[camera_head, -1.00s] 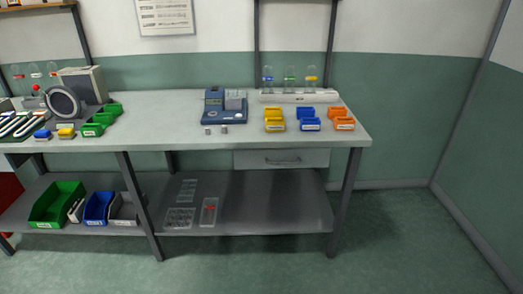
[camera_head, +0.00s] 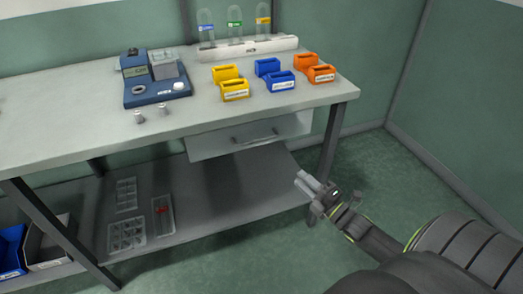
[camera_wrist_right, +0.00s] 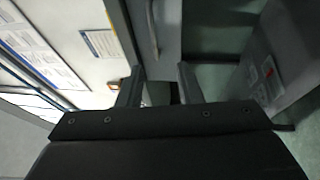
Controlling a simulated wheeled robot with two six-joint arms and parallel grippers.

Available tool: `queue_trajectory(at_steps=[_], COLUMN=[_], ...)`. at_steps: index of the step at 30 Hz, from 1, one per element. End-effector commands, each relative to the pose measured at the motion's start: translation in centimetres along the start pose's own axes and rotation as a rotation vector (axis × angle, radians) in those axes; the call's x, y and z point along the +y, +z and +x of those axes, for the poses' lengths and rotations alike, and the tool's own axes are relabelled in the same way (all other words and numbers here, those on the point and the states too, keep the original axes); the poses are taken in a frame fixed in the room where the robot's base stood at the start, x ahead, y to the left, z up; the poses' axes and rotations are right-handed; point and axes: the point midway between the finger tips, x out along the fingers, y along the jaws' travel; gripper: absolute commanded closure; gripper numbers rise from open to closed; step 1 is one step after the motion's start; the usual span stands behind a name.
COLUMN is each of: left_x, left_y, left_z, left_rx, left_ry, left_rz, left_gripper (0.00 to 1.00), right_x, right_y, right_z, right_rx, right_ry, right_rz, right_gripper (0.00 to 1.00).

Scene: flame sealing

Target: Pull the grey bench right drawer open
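The grey bench right drawer (camera_head: 220,143) sits under the right part of the bench top (camera_head: 75,135) in the head view. Its bar handle (camera_head: 257,137) runs across the front. The drawer looks shut or nearly so. My right gripper (camera_head: 309,184) is to the right of and below the drawer, apart from it, near the bench's right leg. In the right wrist view its two fingers (camera_wrist_right: 160,86) are apart with nothing between them. The drawer front (camera_wrist_right: 168,30) and handle (camera_wrist_right: 152,25) show beyond the fingers. My left gripper is not in view.
Yellow (camera_head: 235,90), blue (camera_head: 280,82) and orange (camera_head: 321,75) bins stand on the bench above the drawer. A blue device (camera_head: 150,98) stands left of them. The lower shelf (camera_head: 215,205) holds clear trays (camera_head: 127,235). The floor right of the bench is clear.

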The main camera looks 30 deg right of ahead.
Motion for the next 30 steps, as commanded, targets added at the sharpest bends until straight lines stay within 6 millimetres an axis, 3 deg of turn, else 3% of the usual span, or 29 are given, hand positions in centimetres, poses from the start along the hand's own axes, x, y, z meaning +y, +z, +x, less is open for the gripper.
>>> queue_trajectory(at_steps=[8,21,30], left_x=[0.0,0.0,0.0], left_y=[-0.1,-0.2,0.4], left_z=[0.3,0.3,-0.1], left_rx=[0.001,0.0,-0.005], left_ry=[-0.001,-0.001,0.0], left_rz=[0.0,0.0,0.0], left_gripper=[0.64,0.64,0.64], right_x=[1.1,1.4,1.4], right_y=[-0.4,-0.5,-0.6], right_z=[3.1,12.2,16.6], right_rx=[0.017,0.015,0.015], right_ry=[0.032,0.03,0.026], right_rz=[-0.028,-0.026,-0.025], right_gripper=[0.68,0.68,0.68])
